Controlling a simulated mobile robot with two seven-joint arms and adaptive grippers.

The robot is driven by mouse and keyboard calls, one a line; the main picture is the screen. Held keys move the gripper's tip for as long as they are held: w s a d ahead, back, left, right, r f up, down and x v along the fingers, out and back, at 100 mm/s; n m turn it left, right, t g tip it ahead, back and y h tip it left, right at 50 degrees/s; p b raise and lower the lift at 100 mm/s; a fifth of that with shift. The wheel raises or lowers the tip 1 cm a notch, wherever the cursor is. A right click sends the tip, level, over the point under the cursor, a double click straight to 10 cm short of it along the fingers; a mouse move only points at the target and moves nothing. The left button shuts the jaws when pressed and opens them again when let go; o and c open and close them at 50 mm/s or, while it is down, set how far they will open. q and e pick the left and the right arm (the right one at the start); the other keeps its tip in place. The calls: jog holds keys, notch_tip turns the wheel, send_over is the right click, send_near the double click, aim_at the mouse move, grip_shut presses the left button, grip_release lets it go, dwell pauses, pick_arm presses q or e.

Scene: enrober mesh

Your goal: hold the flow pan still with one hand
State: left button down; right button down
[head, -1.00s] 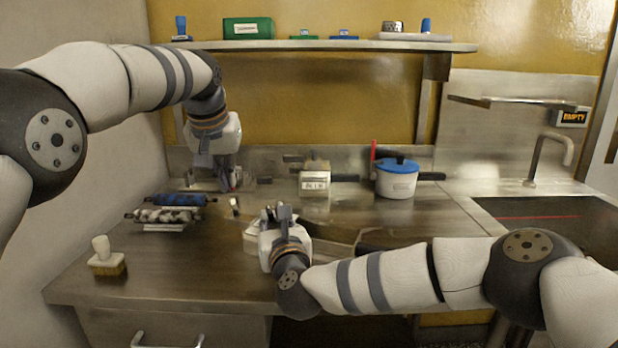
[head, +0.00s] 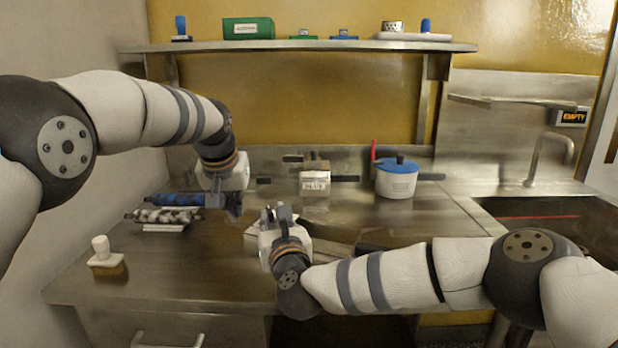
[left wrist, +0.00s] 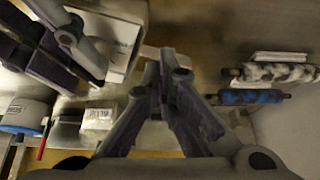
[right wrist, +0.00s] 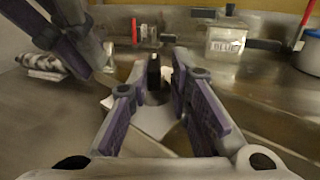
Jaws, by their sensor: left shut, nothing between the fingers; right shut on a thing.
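The flow pan appears to be the pale metal piece (head: 251,236) on the bench under my right gripper, mostly hidden by that hand. It shows as a pale surface (right wrist: 152,122) between the fingers in the right wrist view. My right gripper (head: 283,212) is shut on a part of the pan; the exact grip point is hard to see. My left gripper (head: 234,213) is shut and empty, just left of and behind the right hand, above the bench. Its fingertips meet in the left wrist view (left wrist: 165,62), apart from the right hand.
A blue roller (head: 175,200) and a mottled roller (head: 165,215) lie left. A brush (head: 105,262) stands at the front left. A labelled white box (head: 315,184) and a blue-lidded pot (head: 397,182) are at the back. The sink (head: 560,232) is right; a shelf (head: 300,46) hangs above.

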pick_arm(q)
jog(key=shift+w+a+f, duration=0.1)
jog(key=shift+w+a, duration=0.2)
jog(key=shift+w, duration=0.2)
dwell(0.6)
jog(key=shift+s+a, duration=0.1)
jog(key=shift+a, duration=0.1)
pick_arm(e)
jog(key=shift+d, duration=0.1)
pick_arm(q)
jog(key=shift+a+f, duration=0.1)
jog(key=shift+a, duration=0.55)
jog(key=shift+a, duration=0.35)
jog(key=shift+a, duration=0.1)
jog(key=shift+r, duration=0.2)
